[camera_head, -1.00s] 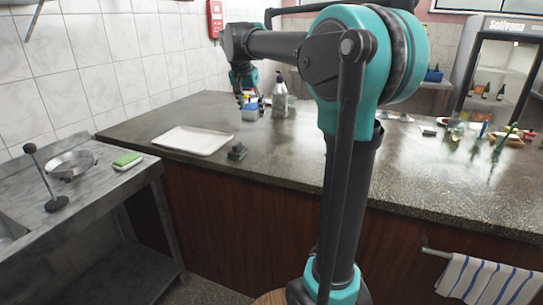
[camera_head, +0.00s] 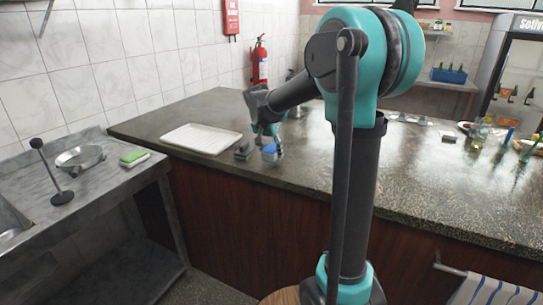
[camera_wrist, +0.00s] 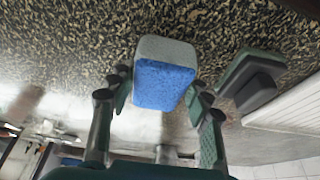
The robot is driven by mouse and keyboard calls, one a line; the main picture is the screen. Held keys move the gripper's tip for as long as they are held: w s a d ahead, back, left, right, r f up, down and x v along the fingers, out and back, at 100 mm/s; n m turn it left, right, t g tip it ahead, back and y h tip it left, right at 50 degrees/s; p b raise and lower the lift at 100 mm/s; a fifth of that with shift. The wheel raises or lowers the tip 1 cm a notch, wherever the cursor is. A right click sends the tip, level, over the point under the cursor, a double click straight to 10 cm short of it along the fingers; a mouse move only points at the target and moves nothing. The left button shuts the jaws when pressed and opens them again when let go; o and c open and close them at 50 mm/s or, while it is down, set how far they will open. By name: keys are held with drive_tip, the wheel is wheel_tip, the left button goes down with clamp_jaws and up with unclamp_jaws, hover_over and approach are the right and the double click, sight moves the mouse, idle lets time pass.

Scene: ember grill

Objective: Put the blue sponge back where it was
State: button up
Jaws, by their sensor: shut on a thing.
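The blue sponge (camera_head: 270,152), blue with a pale grey layer, is close to the counter's front edge in the head view. It also shows between my fingers in the wrist view (camera_wrist: 164,84). My gripper (camera_head: 266,136) points down and is shut on the sponge, with a finger on each side of it. The sponge is at or just above the speckled counter top (camera_head: 330,155); I cannot tell whether it touches.
A green sponge (camera_head: 134,157) and a metal bowl (camera_head: 80,158) are on the sink unit. Bare counter lies right of the sponge.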

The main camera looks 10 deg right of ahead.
drive_tip(key=shift+f, duration=1)
drive_tip(key=shift+f, duration=0.1)
drive_tip(key=o, duration=1.1)
drive_tip(key=v, duration=1.2)
drive_tip(key=shift+r, duration=0.2)
drive_tip(key=shift+f, duration=0.1)
